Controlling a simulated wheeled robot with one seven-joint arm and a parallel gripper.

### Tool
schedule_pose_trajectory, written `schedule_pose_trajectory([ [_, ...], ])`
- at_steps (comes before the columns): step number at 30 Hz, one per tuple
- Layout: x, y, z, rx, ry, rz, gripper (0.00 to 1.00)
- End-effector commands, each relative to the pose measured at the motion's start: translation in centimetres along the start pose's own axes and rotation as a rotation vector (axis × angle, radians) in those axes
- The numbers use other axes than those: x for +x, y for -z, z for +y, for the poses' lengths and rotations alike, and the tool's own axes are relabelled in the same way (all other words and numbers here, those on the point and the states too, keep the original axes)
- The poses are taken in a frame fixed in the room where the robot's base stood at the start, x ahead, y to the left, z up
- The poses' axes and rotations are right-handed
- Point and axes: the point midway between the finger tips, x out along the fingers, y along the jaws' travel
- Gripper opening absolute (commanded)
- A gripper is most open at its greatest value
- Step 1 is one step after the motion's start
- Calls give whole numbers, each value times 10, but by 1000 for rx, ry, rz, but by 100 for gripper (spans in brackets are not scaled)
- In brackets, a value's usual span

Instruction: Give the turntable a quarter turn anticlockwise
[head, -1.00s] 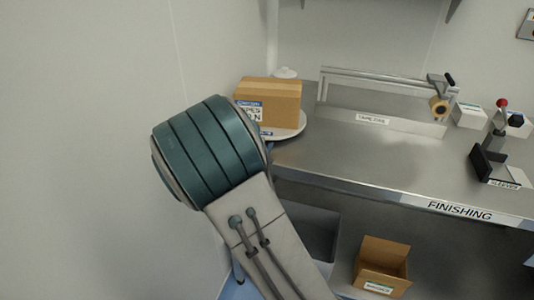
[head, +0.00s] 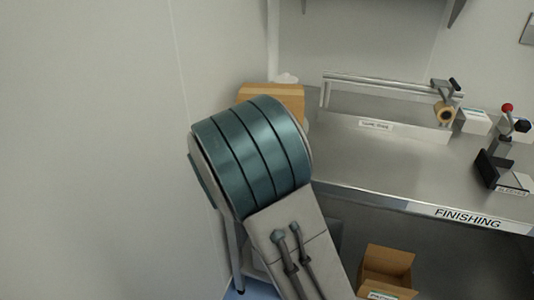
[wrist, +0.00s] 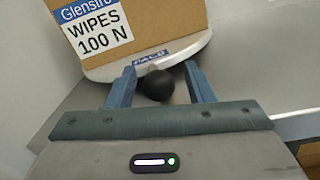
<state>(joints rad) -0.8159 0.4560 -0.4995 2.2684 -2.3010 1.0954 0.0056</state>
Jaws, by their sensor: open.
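The turntable (wrist: 197,48) is a pale round disc with a blue-and-white label on its rim, seen in the wrist view. A cardboard box (wrist: 165,17) with a "WIPES 100 N" label stands on it; the box top also shows in the head view (head: 272,91). A dark round knob (wrist: 157,86) sits at the near edge of the disc. My gripper (wrist: 159,70) is open, its two blue fingers on either side of the knob with gaps showing. In the head view my arm hides my gripper and nearly all of the turntable.
The steel bench (head: 350,165) marked FINISHING extends right, with a rail and tape roll (head: 445,115) and a red-knobbed lever device (head: 500,155). An open carton (head: 386,270) is below. A plain wall is close on the left.

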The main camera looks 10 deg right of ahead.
Motion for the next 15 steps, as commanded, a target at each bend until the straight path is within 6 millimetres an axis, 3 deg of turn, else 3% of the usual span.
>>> schedule_pose_trajectory([
  [5, -13, 1, 1, 0, -2, 1, 48],
  [15, -87, 0, 2, 0, -6, 3, 48],
])
